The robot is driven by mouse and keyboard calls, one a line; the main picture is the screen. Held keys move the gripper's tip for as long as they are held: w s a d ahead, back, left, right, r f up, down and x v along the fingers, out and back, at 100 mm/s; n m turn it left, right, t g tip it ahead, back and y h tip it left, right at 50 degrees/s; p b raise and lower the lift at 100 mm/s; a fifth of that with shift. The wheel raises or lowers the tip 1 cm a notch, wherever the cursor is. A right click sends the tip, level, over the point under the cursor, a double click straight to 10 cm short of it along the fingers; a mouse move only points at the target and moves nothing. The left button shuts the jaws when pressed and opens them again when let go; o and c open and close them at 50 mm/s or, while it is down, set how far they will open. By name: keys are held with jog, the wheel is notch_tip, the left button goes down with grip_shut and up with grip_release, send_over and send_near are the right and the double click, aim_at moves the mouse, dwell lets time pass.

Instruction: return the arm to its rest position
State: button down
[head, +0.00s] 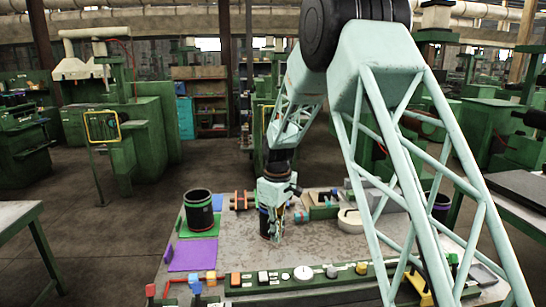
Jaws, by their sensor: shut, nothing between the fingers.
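My arm reaches from the upper right down over the workbench (225,262). My gripper (277,239) is near the middle of the bench, pointing down, with its fingers together and nothing seen held. A dark cylinder (265,224) stands right beside or behind the fingers, partly hidden by them; I cannot tell whether they touch. A large black sleeve-like cylinder (198,214) stands upright on a green square (208,232) at the left of the bench. Another dark cylinder with a purple band (441,209) is at the right, partly hidden by my arm.
A purple square (197,256) lies at the front left. An orange-ended part (240,201) and small blocks stand behind the gripper. A white round dish (350,221) is to its right. A strip with buttons and a dial (303,273) runs along the front edge. Front-middle bench surface is clear.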

jog(key=s+d+r+m+t+b, duration=0.15)
jog(key=s+d+r, duration=0.25)
jog(key=s+r, duration=0.4)
jog(key=s+d+r+m, duration=0.2)
jog(key=s+d+r, duration=0.3)
jog(key=s+r, duration=0.3)
jog(key=s+d+r+m+b, duration=0.15)
jog(key=s+d+r, duration=0.25)
jog(key=s+r, duration=0.4)
jog(key=s+d+m+t+b, duration=0.1)
jog(key=s+d+m, duration=0.2)
jog(key=s, duration=1.3)
jog(key=s+d+f+m+t+b, duration=0.1)
jog(key=s+d+m, duration=0.2)
jog(key=s, duration=1.2)
jog(key=shift+s+d+f, duration=0.25)
jog(key=shift+s+d, duration=0.1)
jog(key=shift+d, duration=0.1)
